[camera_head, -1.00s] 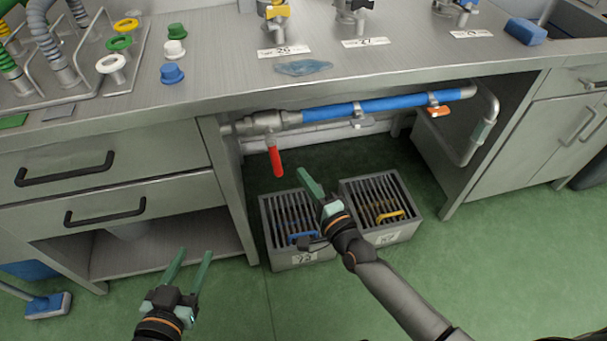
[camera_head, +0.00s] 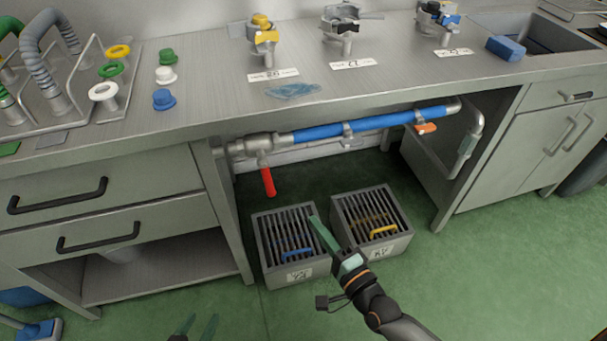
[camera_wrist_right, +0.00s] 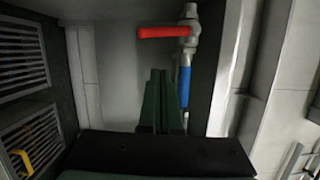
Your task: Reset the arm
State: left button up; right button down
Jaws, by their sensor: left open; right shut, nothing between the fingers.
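My right gripper (camera_head: 324,236) is shut and empty, held in front of the two slatted grey crates under the counter. Its green fingers also show closed together in the right wrist view (camera_wrist_right: 161,100). My left gripper (camera_head: 197,328) shows only its two green fingertips at the bottom edge of the head view. They stand apart, and the rest of it is out of frame. A red valve handle (camera_head: 268,182) hangs down from the blue pipe (camera_head: 375,122); it also shows in the right wrist view (camera_wrist_right: 162,32).
A left crate (camera_head: 263,265) with a blue handle and a right crate (camera_head: 400,243) with a yellow handle stand on the green floor. The steel counter (camera_head: 210,105) carries fittings, coloured plugs and a blue sponge (camera_head: 505,48). Drawers (camera_head: 110,203) are at left, and open floor (camera_head: 510,270) lies at right.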

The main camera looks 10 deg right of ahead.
jog(key=s+d+f+n+g+h, duration=0.15)
jog(key=s+f+n+g, duration=0.55)
jog(key=s+n, duration=0.75)
pick_arm(q)
notch_tip(320, 180, up, 13)
jog(key=s+a+p, duration=0.2)
jog(key=p, duration=1.7)
jog(key=shift+s+a+n+y+p, duration=0.25)
jog(key=shift+n+y+p, duration=0.1)
jog(key=shift+n+y, duration=0.05)
pick_arm(e)
notch_tip(320, 180, up, 13)
jog(key=d+n+g+h, duration=0.1)
jog(key=d+n, duration=0.1)
jog(key=shift+d+r+h, duration=0.15)
jog(key=shift+d+h, duration=0.1)
jog(key=shift+h, duration=0.1)
jog(key=shift+n, duration=0.25)
